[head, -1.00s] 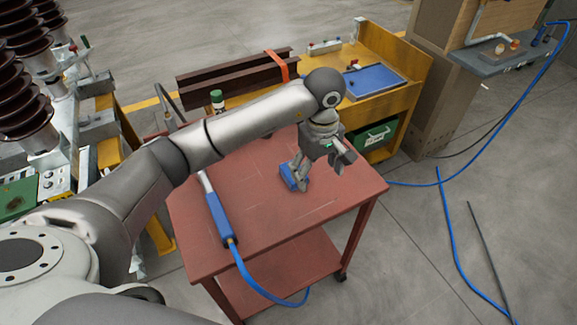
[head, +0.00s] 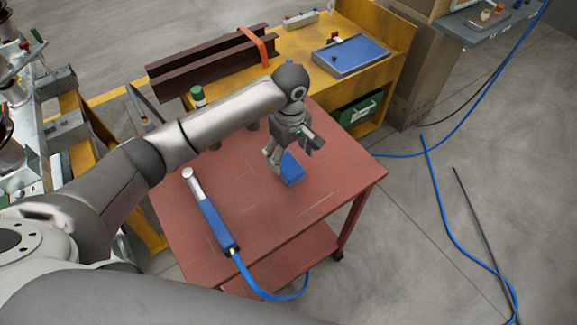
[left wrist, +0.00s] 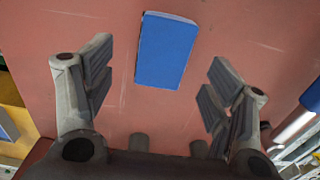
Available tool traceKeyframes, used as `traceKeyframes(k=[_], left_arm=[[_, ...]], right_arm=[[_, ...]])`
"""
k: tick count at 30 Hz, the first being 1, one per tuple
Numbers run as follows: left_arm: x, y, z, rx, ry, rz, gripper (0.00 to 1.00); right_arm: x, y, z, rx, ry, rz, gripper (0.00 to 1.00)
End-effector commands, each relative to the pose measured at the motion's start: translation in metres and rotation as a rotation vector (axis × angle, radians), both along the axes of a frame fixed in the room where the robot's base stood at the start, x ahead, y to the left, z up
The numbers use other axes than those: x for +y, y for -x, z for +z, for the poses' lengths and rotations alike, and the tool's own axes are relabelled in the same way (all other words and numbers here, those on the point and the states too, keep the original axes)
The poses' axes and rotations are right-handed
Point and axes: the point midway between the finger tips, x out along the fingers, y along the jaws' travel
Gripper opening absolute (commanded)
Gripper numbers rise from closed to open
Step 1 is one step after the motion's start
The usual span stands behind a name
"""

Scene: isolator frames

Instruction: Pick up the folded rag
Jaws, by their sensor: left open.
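The folded rag is a flat blue rectangle (head: 292,170) lying on the red cart top (head: 250,205). In the left wrist view the rag (left wrist: 166,50) lies ahead, between the lines of the two fingers and apart from both. My left gripper (head: 290,150) is open and empty, pointing down above the cart top, and partly hides the rag in the head view. In the left wrist view its fingers (left wrist: 160,78) stand wide on either side. My right gripper is not in view.
A blue-handled tool (head: 214,222) with a blue hose lies on the cart, left of the rag. A green-capped bottle (head: 198,97) stands behind my left arm. A yellow bench (head: 290,62) with a blue tray (head: 350,57) is behind the cart. The cart's front right is clear.

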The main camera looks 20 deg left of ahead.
Motion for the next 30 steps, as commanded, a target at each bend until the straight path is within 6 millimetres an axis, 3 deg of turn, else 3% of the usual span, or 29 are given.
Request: traceKeyframes(k=[12,20,30], left_arm=[[0.002,0.003,-0.047,0.002,0.000,0.001,0.77],[0.002,0.003,-0.050,0.001,-0.001,0.000,0.77],[0.002,0.003,-0.050,0.001,-0.001,0.000,0.33]], right_arm=[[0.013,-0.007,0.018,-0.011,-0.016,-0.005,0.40],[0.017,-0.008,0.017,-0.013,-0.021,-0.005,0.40],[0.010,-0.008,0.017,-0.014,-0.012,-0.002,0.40]])
